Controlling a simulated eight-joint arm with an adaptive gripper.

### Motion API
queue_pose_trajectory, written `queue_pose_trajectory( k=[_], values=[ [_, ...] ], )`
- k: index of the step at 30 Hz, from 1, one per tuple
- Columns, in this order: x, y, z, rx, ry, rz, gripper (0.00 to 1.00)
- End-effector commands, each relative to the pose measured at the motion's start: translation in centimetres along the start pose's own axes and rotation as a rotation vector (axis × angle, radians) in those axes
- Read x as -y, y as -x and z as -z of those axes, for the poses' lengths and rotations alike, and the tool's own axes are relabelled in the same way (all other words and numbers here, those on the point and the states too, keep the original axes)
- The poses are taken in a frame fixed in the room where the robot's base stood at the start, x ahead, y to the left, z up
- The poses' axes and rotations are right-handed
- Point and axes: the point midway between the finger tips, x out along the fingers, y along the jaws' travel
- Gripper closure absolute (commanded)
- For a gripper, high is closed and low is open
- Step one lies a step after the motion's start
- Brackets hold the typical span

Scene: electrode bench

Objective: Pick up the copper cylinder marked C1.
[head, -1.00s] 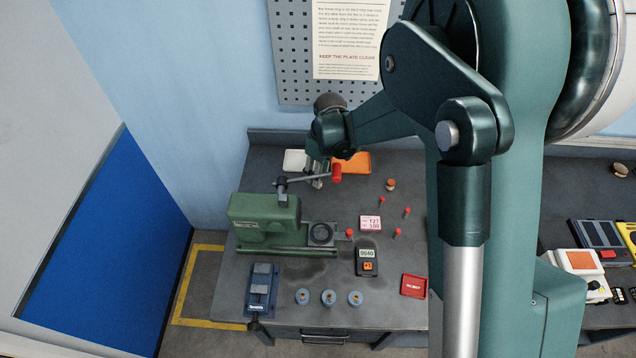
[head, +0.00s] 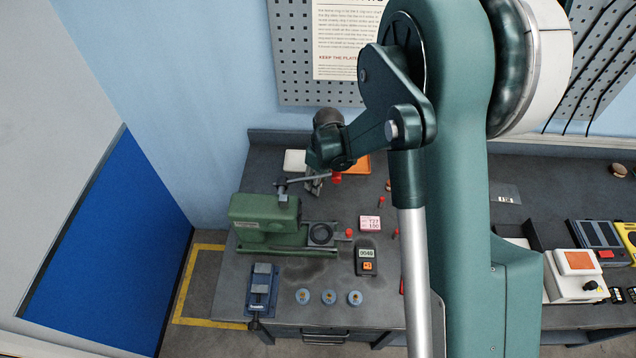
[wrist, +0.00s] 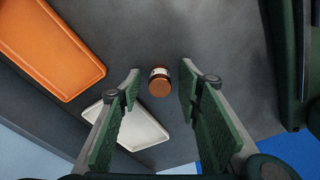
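A copper cylinder with a pale label band (wrist: 159,82) shows in the wrist view, in the gap between the two fingertips. Its mark is too small to read. My gripper (wrist: 160,74) is open, with a finger on either side of the cylinder and space between; I cannot tell how far above it the fingertips are. In the head view my gripper (head: 315,183) is over the back left of the bench, behind the green machine. I cannot make out this cylinder there. Another copper piece (head: 388,185) is partly hidden by my arm.
An orange tray (wrist: 52,45) and a white tray (wrist: 140,130) lie near the cylinder. Red-topped pegs (head: 381,202) stand to the right. A further copper piece (head: 619,170) lies far right.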

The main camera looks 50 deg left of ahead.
Motion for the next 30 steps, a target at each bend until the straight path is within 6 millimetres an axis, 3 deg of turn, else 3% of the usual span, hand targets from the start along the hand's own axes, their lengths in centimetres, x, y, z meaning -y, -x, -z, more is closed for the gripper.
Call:
queue_pose_trajectory(
  k=[15,23,30],
  values=[
    [0.0,-0.02,0.02,0.0,0.0,0.0,0.65],
    [-0.01,-0.02,0.02,0.0,0.0,0.0,0.96],
    [-0.01,0.0,0.02,0.0,0.0,0.0,0.98]
  ],
)
